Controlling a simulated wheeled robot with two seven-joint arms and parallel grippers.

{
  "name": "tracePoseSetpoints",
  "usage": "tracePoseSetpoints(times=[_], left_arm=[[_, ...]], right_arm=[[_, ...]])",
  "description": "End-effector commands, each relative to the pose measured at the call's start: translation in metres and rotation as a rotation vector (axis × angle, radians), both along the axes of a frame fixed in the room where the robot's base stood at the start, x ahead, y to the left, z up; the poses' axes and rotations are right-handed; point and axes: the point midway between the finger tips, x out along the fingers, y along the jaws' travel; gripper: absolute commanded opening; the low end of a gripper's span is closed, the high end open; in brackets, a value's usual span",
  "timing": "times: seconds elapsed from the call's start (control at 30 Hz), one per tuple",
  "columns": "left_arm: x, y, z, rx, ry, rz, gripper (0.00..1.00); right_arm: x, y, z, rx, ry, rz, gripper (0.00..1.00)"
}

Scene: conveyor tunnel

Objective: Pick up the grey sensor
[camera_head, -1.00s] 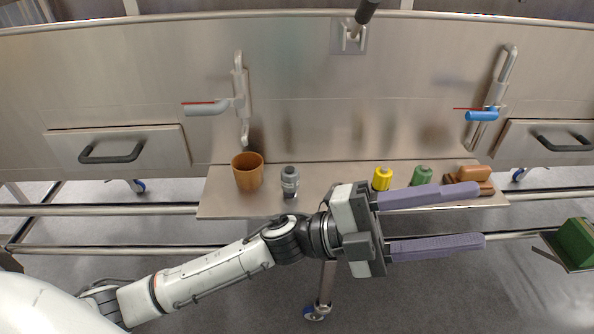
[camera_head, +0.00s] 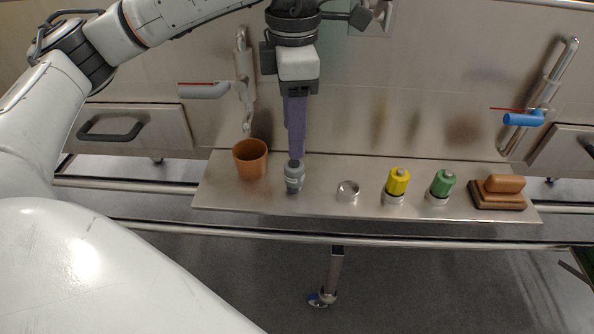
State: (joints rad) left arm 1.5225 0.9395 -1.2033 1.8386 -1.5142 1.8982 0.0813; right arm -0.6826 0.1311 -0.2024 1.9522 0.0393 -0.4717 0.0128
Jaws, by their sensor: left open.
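The grey sensor (camera_head: 294,180) stands upright on the metal shelf (camera_head: 240,199), between the orange cup and an empty round metal holder. My left gripper (camera_head: 296,155) points down from above, its purple fingers ending right at the sensor's top. It is open; seen nearly edge-on, one finger largely covers the other. I cannot tell whether the fingertips touch the sensor or stand just behind it. My right gripper is not in view.
An orange cup (camera_head: 250,158) stands close left of the sensor. To the right are the empty holder (camera_head: 348,191), a yellow sensor (camera_head: 397,183), a green sensor (camera_head: 442,185) and a brown brush-like block (camera_head: 498,191). A steel wall panel with pipe handles rises behind.

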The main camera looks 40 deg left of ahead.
Motion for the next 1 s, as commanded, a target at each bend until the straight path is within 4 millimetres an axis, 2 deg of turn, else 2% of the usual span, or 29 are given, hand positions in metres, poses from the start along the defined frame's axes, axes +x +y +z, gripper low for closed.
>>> tracePoseSetpoints(times=[0.1,0.37,0.63,0.77,0.97,1.0], left_arm=[[-0.001,0.0,-0.021,0.0,0.004,-0.001,0.5],[-0.003,-0.002,-0.042,-0.003,0.003,-0.003,0.5],[-0.009,-0.005,-0.08,-0.005,0.004,-0.002,0.5],[-0.009,-0.005,-0.088,-0.005,0.002,-0.003,0.5],[-0.009,-0.005,-0.089,-0.005,0.001,-0.003,0.5],[-0.009,-0.005,-0.089,-0.005,0.001,-0.003,0.43]], right_arm=[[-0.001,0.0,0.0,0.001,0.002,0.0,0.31],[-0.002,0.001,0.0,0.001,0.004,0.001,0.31],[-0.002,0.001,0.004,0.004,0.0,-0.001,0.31],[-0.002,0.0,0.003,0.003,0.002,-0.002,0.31],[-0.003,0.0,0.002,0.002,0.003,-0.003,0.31],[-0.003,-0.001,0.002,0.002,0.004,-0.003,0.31]])
